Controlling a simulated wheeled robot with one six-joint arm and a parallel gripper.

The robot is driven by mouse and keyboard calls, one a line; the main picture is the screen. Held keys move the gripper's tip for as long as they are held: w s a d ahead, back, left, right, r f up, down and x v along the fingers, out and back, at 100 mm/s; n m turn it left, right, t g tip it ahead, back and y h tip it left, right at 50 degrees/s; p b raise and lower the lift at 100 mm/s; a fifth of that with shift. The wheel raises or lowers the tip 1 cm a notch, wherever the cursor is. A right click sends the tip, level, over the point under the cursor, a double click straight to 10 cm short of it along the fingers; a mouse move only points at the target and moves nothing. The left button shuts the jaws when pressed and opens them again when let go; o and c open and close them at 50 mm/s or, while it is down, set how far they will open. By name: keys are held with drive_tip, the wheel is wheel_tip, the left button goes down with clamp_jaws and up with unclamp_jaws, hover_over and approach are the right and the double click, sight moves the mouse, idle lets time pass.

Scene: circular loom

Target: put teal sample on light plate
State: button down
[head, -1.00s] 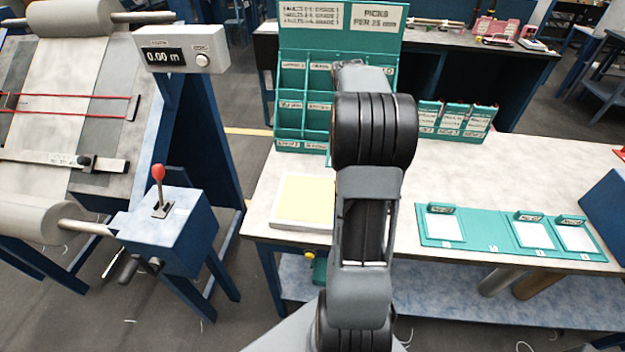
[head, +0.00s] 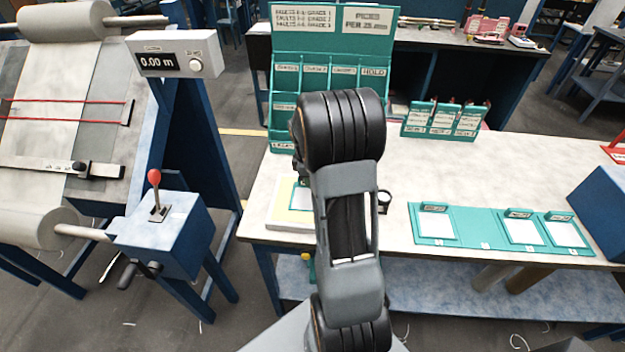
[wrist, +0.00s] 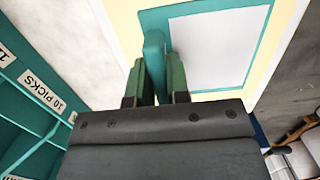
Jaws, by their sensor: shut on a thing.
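My gripper (wrist: 161,75) is shut on the upright teal tab of the teal sample, a teal frame (wrist: 150,20) around a white swatch. In the wrist view the sample lies over the pale yellow face of the light plate (wrist: 122,32). I cannot tell whether it touches the plate or hangs just above it. In the head view the light plate (head: 283,205) sits at the table's left end. A corner of the sample (head: 301,198) shows over it, left of my arm. My arm hides the gripper and most of the sample there.
A teal rack (head: 330,45) with labelled compartments stands behind the light plate. A dark round object (head: 384,199) is right of my arm. A teal tray (head: 478,240) with several white swatches lies at the right, with a bare gap in it.

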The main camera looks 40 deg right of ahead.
drive_tip(key=shift+f, duration=0.35)
drive_tip(key=shift+f, duration=0.2)
drive_tip(key=c, duration=1.1)
unclamp_jaws()
drive_tip(key=r, duration=0.7)
drive_tip(key=w+a+r, duration=0.1)
drive_tip(key=r, duration=0.3)
drive_tip(key=shift+r+b, duration=0.3)
drive_tip(key=shift+b, duration=0.05)
drive_tip(key=s+a+r+m+t, duration=0.1)
drive_tip(key=s+a+m, duration=0.3)
drive_tip(key=a, duration=0.5)
drive_tip(key=s+a+r+m+t+y, duration=0.1)
drive_tip(key=s+a+m+t, duration=0.3)
drive_tip(key=s+a, duration=0.5)
drive_tip(key=shift+s+a+r+m, duration=0.15)
drive_tip(key=shift+a+r+m, duration=0.25)
drive_tip(key=shift+a+m, duration=0.3)
